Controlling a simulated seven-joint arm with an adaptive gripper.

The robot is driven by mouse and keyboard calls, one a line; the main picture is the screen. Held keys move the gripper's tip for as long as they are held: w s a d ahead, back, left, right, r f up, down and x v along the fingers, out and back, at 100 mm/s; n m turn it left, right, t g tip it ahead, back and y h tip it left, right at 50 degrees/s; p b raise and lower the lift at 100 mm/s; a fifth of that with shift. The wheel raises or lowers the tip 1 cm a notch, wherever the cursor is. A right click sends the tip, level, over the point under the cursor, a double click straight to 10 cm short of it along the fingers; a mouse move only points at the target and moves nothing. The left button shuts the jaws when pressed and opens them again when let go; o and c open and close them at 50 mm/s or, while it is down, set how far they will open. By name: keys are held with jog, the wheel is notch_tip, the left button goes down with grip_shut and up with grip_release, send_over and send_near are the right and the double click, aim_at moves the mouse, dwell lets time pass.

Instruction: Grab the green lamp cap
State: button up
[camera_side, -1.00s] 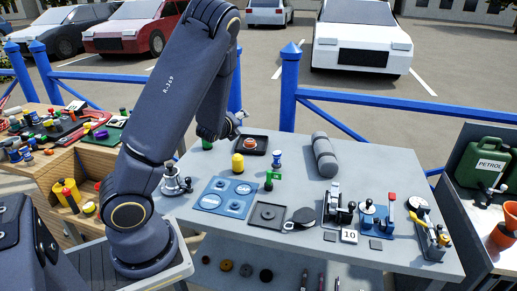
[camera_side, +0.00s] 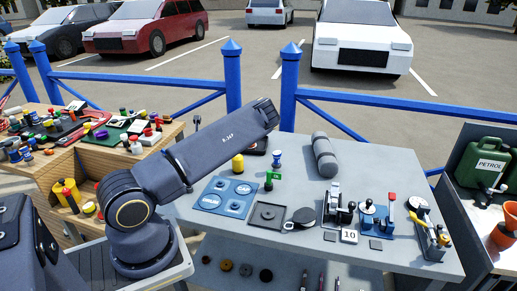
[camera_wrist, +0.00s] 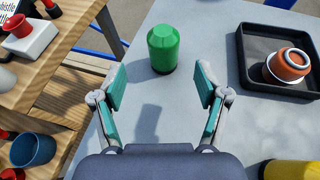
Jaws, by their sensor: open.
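The green lamp cap (camera_wrist: 163,50), a rounded cylinder with a narrower top and a dark base, stands upright on the grey table at the upper middle of the wrist view. My gripper (camera_wrist: 160,85) is open and empty, its teal-padded fingers spread wide. In the wrist view the cap lies just beyond the fingertips, between their lines and apart from both. In the side view my arm hides the cap and the gripper.
A black tray (camera_wrist: 246,76) holding an orange-brown cup (camera_wrist: 288,65) stands right of the cap. A yellow cap (camera_wrist: 292,170) is at the lower right; it shows in the side view (camera_side: 238,162). The table edge and a wooden bench (camera_wrist: 62,95) lie left.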

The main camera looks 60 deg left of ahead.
jog(key=x, duration=0.8)
jog(key=shift+w+d, duration=0.1)
jog(key=shift+w, duration=0.1)
jog(key=c, duration=1.2)
jog(key=shift+c, duration=0.3)
jog(key=shift+r, duration=0.1)
